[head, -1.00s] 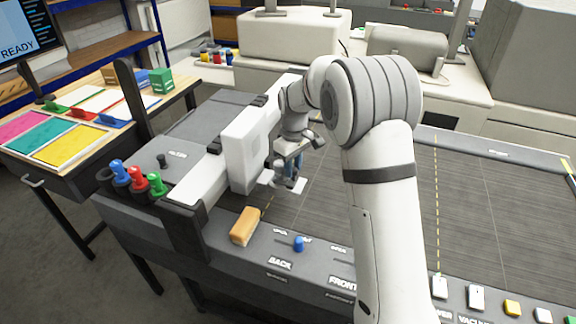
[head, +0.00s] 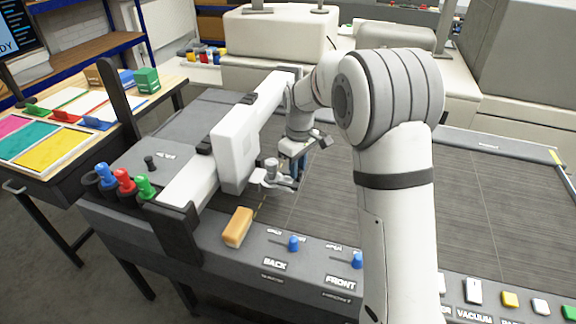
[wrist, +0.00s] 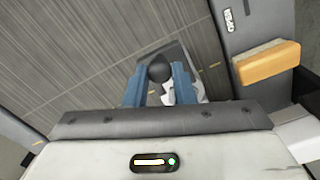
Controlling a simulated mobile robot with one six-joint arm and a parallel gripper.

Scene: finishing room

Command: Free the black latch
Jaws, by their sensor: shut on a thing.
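The black latch (wrist: 160,68) shows in the wrist view as a dark rounded knob between the blue fingers of my gripper (wrist: 159,78). A dark plate (wrist: 176,52) lies just beyond it, and a white part (wrist: 168,95) shows below it. My gripper is shut on the latch. In the head view my gripper (head: 297,168) is low beside the white carriage (head: 236,155), at its right. A pale bracket (head: 270,182) sits at the carriage's foot. The latch cannot be made out clearly there.
A wooden block-like brush (head: 237,227) lies on the front rail, close to the carriage. Blue knobs (head: 293,243) stand to its right. Blue, red and green handles (head: 124,180) stand at the left. The grey bed (head: 470,200) right of my arm is clear.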

